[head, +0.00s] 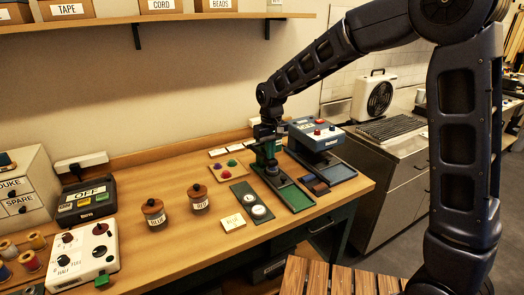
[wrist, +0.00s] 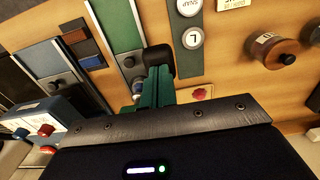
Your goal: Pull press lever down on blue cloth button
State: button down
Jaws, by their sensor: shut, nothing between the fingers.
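The green press (head: 268,154) stands on a dark base with a green mat (head: 295,196), toward the right of the table. My gripper (head: 266,131) is at the top of this press, shut with nothing held. A small grey-blue round piece (wrist: 137,88) sits beside the press body. I cannot clearly identify the blue cloth button.
A blue machine (head: 317,133) with red knobs stands right of the press. Bare wood is free at the table front.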

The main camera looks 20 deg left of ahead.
aim_at(270, 163)
jog(key=shift+f, duration=2.65)
jog(key=shift+w+f, duration=0.1)
jog(key=shift+w+a+f, duration=0.15)
jog(key=shift+f, duration=0.5)
jog(key=shift+w+a+f, duration=0.1)
jog(key=shift+a+f, duration=0.05)
jog(key=shift+f, duration=0.45)
jog(key=shift+w+a+f, duration=0.1)
jog(key=shift+a+f, duration=0.05)
jog(key=shift+f, duration=0.2)
jog(key=shift+r, duration=7.15)
